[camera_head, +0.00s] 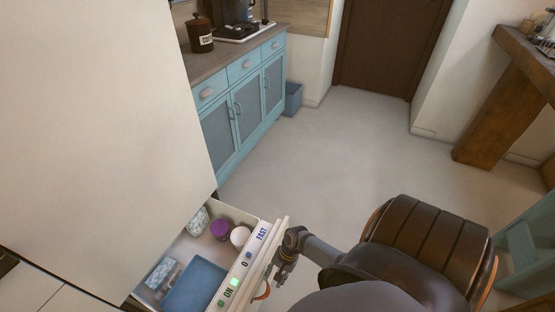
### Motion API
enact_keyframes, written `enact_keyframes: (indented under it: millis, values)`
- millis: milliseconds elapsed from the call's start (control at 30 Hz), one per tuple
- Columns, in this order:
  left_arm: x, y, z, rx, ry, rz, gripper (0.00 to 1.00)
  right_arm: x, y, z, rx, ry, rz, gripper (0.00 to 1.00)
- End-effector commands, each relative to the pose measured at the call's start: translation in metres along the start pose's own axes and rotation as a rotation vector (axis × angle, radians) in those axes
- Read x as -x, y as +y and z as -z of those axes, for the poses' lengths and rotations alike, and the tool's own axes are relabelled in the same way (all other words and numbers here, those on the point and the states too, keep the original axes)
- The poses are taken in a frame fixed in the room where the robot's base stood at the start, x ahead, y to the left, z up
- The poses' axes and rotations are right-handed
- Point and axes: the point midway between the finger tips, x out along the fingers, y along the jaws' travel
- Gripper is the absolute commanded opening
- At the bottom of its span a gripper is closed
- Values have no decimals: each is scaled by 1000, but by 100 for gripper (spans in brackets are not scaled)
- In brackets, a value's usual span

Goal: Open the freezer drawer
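The freezer drawer (259,262) is at the bottom of the tall white fridge-freezer (100,110) and stands part-way out. Its front edge carries the labels ON, 0 and FAST and a lit green button. Inside are a blue box (195,287), a purple-lidded tub (220,229), a round white item (240,236) and several packs. A tan leather pull (263,291) shows on the outer side of the drawer front. My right gripper (281,271) is just outside the front, close to the pull. I cannot tell whether it touches the pull or how its fingers stand. My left gripper is not in view.
A brown padded chair (425,245) stands to the right of my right arm. A blue cabinet (240,95) with a hob and a coffee canister (199,36) is behind. A wooden table (510,90) is at the right. The middle floor is clear.

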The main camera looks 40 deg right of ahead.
Motion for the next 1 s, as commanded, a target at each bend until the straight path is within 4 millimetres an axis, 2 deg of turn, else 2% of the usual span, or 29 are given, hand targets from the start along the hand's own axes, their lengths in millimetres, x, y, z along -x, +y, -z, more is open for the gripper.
enact_keyframes:
  millis: [100, 300, 867, 967, 1000]
  values:
    - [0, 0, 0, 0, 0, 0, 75, 24, 1, 1, 4, 3, -2, 36]
    - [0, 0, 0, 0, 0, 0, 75, 43, 0, 0, 1, 0, -2, 36]
    - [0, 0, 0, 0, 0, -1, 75, 44, 0, 0, 1, 0, -1, 36]
    - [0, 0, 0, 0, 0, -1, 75, 36, 7, 6, 14, 23, -5, 36]
    - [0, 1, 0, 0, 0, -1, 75, 28, 15, 14, 34, 50, -12, 36]
